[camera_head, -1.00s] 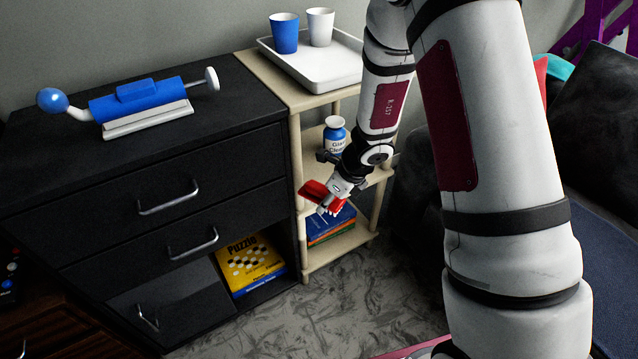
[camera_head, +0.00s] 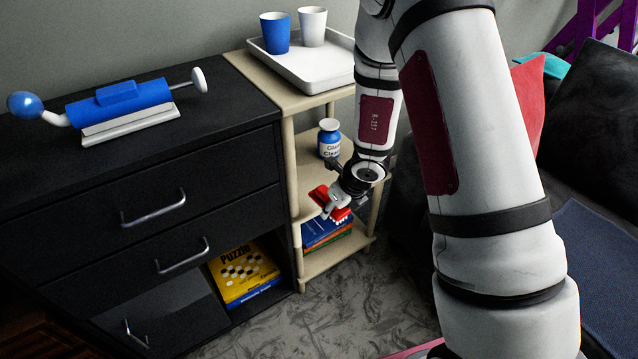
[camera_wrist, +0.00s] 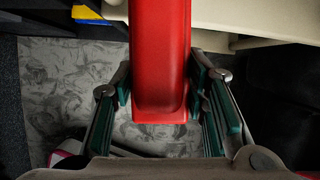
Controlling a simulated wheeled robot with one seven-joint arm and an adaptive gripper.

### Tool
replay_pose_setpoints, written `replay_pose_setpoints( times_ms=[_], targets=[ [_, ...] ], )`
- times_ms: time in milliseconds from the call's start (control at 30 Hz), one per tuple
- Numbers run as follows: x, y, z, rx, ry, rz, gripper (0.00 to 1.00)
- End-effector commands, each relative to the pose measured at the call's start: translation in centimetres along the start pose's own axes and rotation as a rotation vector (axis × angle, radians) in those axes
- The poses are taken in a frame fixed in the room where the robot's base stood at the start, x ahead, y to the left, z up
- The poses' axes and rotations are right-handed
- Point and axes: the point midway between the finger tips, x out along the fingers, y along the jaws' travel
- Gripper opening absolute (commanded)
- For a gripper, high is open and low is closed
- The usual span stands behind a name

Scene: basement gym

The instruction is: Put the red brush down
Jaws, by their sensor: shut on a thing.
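The red brush (camera_wrist: 160,60) is in my gripper (camera_wrist: 160,95). In the wrist view its red body runs from the top edge down between the two green-padded fingers, which are shut on its sides. In the head view the brush (camera_head: 319,196) shows as a small red shape at my gripper (camera_head: 334,206), in front of the beige shelf unit, near the height of its lower shelves. Its far end is cut off in the wrist view, and my wrist partly hides it in the head view.
The beige shelf unit (camera_head: 290,165) holds a white tray (camera_head: 325,72) with a blue cup (camera_head: 275,33) and a white cup (camera_head: 312,26), a glass-cleaner bottle (camera_head: 329,138) and books (camera_head: 322,230) low down. A black cabinet (camera_head: 95,185) adjoins it. Carpet (camera_head: 330,305) lies clear in front.

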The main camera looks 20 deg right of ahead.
Motion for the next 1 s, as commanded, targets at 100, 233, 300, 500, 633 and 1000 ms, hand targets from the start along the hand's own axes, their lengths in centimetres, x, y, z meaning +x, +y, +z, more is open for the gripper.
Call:
replay_pose_setpoints(
  times_ms=[100, 233, 300, 500, 633, 1000],
  targets=[
    [0.9, -1.3, 2.2, 0.002, -0.002, -0.001, 0.1],
    [2.0, -2.5, 4.5, 0.002, -0.001, 0.0, 0.1],
    [2.6, -3.2, 5.7, 0.005, -0.004, -0.002, 0.1],
    [3.5, -4.0, 7.3, 0.007, -0.001, 0.001, 0.1],
    [4.5, -4.6, 8.3, 0.004, -0.004, -0.003, 0.1],
    [5.5, -5.5, 10.3, 0.002, -0.002, -0.002, 0.1]
  ],
)
